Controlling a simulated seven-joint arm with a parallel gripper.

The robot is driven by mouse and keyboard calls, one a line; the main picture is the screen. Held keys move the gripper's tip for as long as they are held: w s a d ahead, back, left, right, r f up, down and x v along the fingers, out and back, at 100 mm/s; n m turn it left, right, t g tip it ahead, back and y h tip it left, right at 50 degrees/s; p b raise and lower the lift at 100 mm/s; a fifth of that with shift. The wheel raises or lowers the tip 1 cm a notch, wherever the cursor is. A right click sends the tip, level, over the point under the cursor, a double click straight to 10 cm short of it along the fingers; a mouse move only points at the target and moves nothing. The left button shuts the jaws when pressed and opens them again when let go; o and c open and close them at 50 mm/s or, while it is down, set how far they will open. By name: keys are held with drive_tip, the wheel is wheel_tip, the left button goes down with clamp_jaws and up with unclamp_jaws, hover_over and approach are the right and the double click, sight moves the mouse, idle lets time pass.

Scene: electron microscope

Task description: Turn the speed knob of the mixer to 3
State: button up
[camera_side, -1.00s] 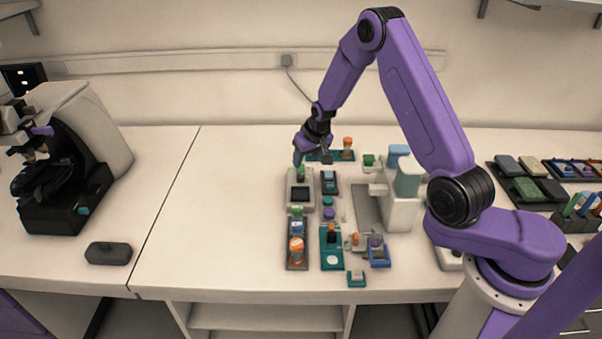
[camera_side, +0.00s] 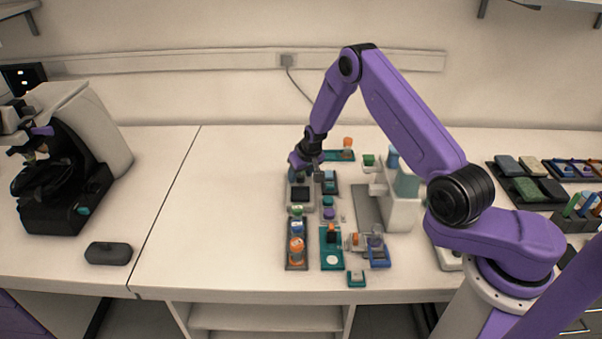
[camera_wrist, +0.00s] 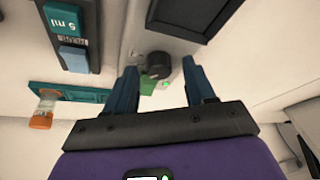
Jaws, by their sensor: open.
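A pale boxy device with a dark screen, which looks like the mixer (camera_side: 301,207), stands on the bench below my gripper (camera_side: 297,166). In the wrist view its screen (camera_wrist: 192,14) is at the top. A round black knob (camera_wrist: 158,64) sits on its near end, with a green part (camera_wrist: 148,86) beside it. My gripper (camera_wrist: 160,70) is open and points down, with one finger on each side of the knob and gaps visible. The dial marks and the knob's setting cannot be read.
A dark holder with a "5 ml" label (camera_wrist: 63,25) lies close at the left. A teal rack with an orange-capped vial (camera_wrist: 41,112) is farther left. In the side view, a white stand-like machine (camera_side: 400,212) is to the right. Bench left of the device is clear.

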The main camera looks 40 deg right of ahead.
clamp_jaws()
drive_tip(key=shift+m+h, duration=0.4)
drive_tip(key=shift+m, duration=0.7)
drive_tip(key=shift+a+m+g+h, duration=0.1)
drive_tip(key=shift+m+g+h, duration=0.3)
drive_tip(key=shift+m, duration=0.7)
drive_tip(key=shift+m+g+h, duration=0.5)
drive_tip(key=shift+m+g, duration=0.2)
drive_tip(key=shift+m, duration=1.5)
unclamp_jaws()
